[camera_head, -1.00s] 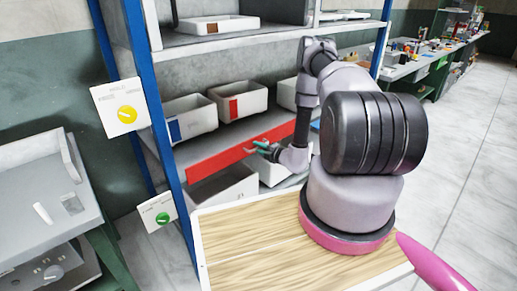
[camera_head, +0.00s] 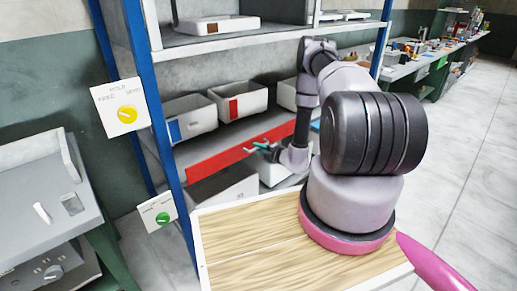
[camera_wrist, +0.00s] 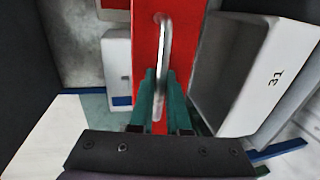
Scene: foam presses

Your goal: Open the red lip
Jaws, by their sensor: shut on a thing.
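The red lip (camera_head: 225,154) is a long red strip along the front of a shelf in the blue-post rack, and it also fills the middle of the wrist view (camera_wrist: 144,50). A thin metal handle (camera_wrist: 162,50) stands on its face. My gripper (camera_wrist: 160,92) has teal fingers shut on the handle's near end. In the head view my gripper (camera_head: 264,147) is at the lip's front, right of its middle. My arm hides the lip's right end.
White bins (camera_head: 190,118) with blue and red labels stand on the shelf behind the lip. A grey-white bin (camera_wrist: 238,70) marked with a number lies close beside my gripper in the wrist view. A blue post (camera_head: 160,110) rises left of the lip.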

